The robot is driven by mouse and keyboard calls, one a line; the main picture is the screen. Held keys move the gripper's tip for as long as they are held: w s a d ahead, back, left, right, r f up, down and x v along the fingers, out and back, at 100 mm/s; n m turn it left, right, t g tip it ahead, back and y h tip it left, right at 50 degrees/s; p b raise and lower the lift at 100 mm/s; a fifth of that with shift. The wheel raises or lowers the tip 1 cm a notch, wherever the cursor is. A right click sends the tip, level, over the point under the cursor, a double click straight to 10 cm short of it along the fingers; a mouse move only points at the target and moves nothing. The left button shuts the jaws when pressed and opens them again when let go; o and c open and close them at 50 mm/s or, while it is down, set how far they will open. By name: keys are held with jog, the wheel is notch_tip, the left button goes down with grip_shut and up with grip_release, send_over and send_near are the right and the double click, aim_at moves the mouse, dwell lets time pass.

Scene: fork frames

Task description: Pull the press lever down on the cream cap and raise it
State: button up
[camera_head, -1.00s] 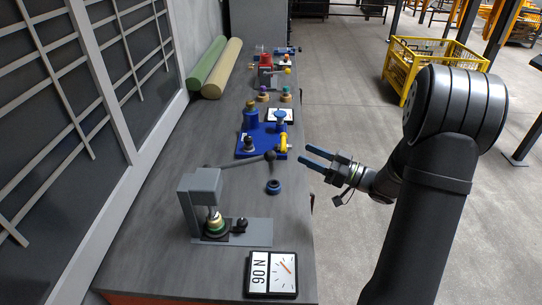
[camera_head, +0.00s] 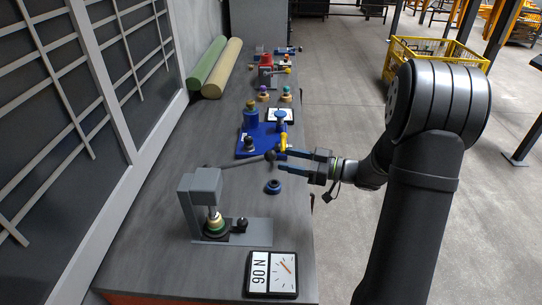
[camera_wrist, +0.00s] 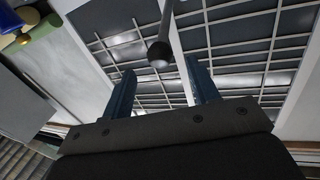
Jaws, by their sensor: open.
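The grey press (camera_head: 205,190) stands at the near left of the bench. Its lever (camera_head: 240,162) sticks out to the right, tilted slightly up, and ends in a dark ball knob (camera_head: 270,156). Under the ram, a cream-yellow cap (camera_head: 215,216) sits on a green ring and a dark base, partly hidden by the ram. My gripper (camera_head: 283,158) is open, its blue fingers pointing left, with the tips just right of the knob. In the wrist view the knob (camera_wrist: 160,55) shows between the fingertips, seemingly beyond them; contact is not visible.
A blue fixture (camera_head: 262,140) with a yellow part stands just behind the knob.

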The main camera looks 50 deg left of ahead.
aim_at(271, 155)
jog(key=x, duration=0.6)
jog(key=shift+c, duration=0.2)
grip_shut()
jog(key=shift+r, duration=0.15)
